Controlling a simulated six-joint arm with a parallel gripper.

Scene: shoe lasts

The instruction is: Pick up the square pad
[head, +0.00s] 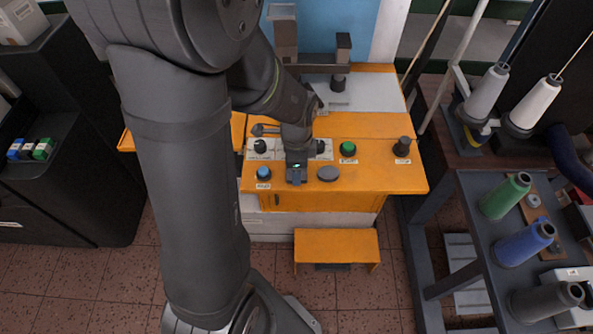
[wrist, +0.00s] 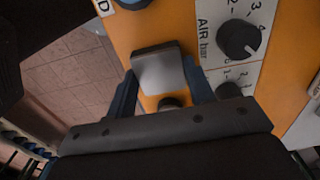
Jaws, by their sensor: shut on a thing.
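The square pad (wrist: 160,70) is a grey, flat-faced square piece with a darker far edge, seen in the wrist view between my two dark blue fingers. My gripper (wrist: 162,90) is shut on it, one finger at each side. The pad is over or at the orange machine top; I cannot tell whether it touches it. In the head view my gripper (head: 296,174) is at the front of the orange machine top, and the pad cannot be told apart from it.
The orange machine top (head: 380,181) carries a blue button (head: 263,173), a green button (head: 348,149), a round grey disc (head: 328,173) and a black knob (head: 402,147). A dial (wrist: 238,39) is close to my right finger.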

